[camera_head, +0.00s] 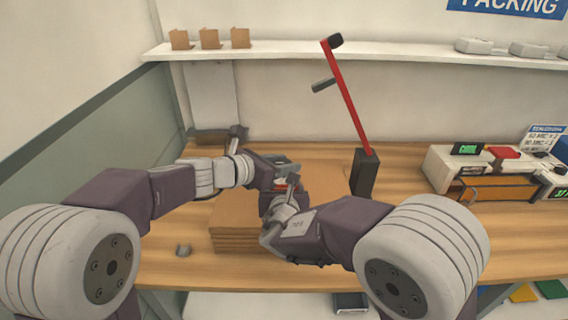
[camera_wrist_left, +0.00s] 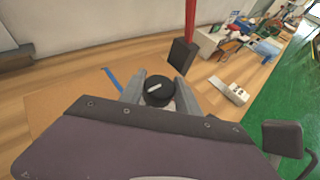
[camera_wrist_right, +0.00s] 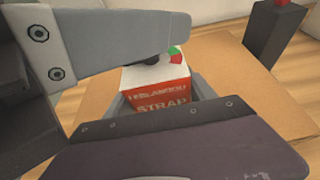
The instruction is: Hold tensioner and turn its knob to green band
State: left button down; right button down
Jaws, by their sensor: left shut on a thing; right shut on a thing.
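The tensioner is a small red box with a pale top and "STRAP" lettering (camera_wrist_right: 160,95) in the right wrist view. It sits over the cardboard stack. My right gripper (camera_wrist_right: 158,108) is shut on its body, one finger on each side. The black knob (camera_wrist_left: 157,94) has a white pointer mark and lies between the fingers of my left gripper (camera_wrist_left: 160,88), which is shut on it from above. A dial with green and red bands (camera_wrist_right: 175,53) shows partly beside the knob. My left finger hides the rest, so I cannot tell where the pointer stands against the bands.
The cardboard stack (camera_head: 235,241) lies on the wooden table (camera_head: 405,240). A black post with a red lever (camera_head: 348,100) stands just right of it. A blue strip (camera_wrist_left: 113,80) lies on the cardboard. Devices (camera_head: 458,170) stand at the right; a shelf (camera_head: 350,54) runs behind.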

pick_arm(q)
jog(key=shift+w+m+h, duration=0.1)
jog(key=shift+m+h, duration=0.2)
jog(key=shift+h, duration=0.1)
jog(key=shift+r+g, duration=0.1)
jog(key=shift+g, duration=0.2)
jog(key=m+g+h, duration=0.2)
jog(key=m+g, duration=0.2)
jog(key=shift+m+h, duration=0.3)
jog(key=m+g, duration=0.4)
jog(key=g, duration=0.1)
jog(key=shift+w+m+g+h, duration=0.15)
jog(key=shift+m+g+h, duration=0.15)
jog(key=shift+g+h, duration=0.1)
jog(key=shift+m+g, duration=0.5)
jog(key=shift+g, duration=0.1)
jog(key=c, duration=0.9)
grip_release()
jog(key=shift+s, duration=0.25)
jog(key=shift+o, duration=0.2)
